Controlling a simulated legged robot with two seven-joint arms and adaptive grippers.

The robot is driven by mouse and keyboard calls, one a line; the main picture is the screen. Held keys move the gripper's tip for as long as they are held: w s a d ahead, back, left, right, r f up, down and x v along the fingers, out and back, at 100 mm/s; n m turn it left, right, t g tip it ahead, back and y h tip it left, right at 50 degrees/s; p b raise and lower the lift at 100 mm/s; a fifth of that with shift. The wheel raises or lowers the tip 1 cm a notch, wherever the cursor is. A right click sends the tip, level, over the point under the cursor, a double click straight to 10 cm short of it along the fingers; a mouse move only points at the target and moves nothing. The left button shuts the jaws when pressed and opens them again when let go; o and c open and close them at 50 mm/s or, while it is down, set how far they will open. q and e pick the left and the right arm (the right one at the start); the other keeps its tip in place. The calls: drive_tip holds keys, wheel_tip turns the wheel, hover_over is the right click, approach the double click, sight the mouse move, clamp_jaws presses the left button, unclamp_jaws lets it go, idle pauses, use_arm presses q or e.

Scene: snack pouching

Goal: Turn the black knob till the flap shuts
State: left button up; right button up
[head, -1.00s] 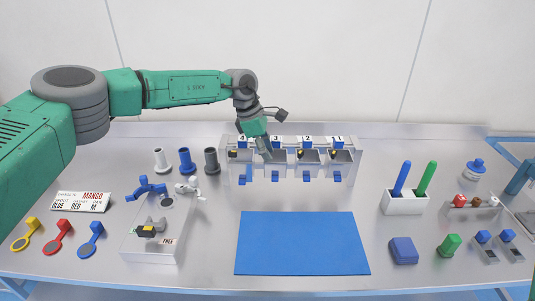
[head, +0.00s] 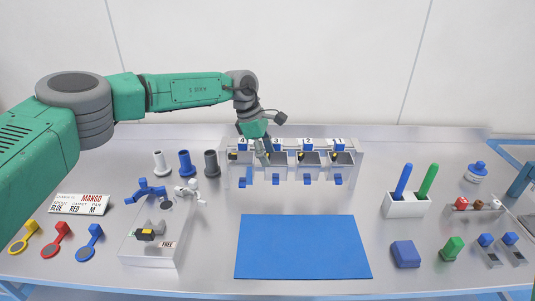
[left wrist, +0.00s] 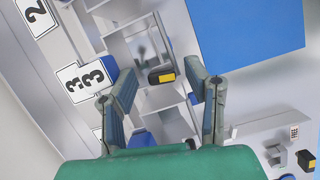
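Several black knob-like pieces with yellow parts sit in the numbered white rack (head: 361,172). One black and yellow knob (left wrist: 161,76) shows in the left wrist view in a bay beside the label 3. My left gripper (head: 264,154) is low at the rack, by the bays labelled 4 and 3. In the left wrist view its fingers are spread, one on each side of that knob. I cannot tell whether either finger touches it. The blue tabs (head: 307,178) hang along the rack's front; I cannot tell which part is the flap. My right gripper is not in view.
A white box (head: 150,252) marked FREE, with another black and yellow piece on top, stands front left. A blue mat (head: 302,246) lies in front of the rack. A white pen holder (head: 406,207) stands to the right. Three coloured cups or tubes (head: 184,163) stand left of the rack.

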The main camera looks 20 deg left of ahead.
use_arm(q)
drive_tip(key=shift+r, duration=0.1)
drive_tip(key=w+v, duration=0.1)
drive_tip(key=v, duration=1)
drive_tip(key=shift+s+a+r, duration=0.2)
drive_tip(key=shift+s+r, duration=0.1)
drive_tip(key=shift+s, duration=0.15)
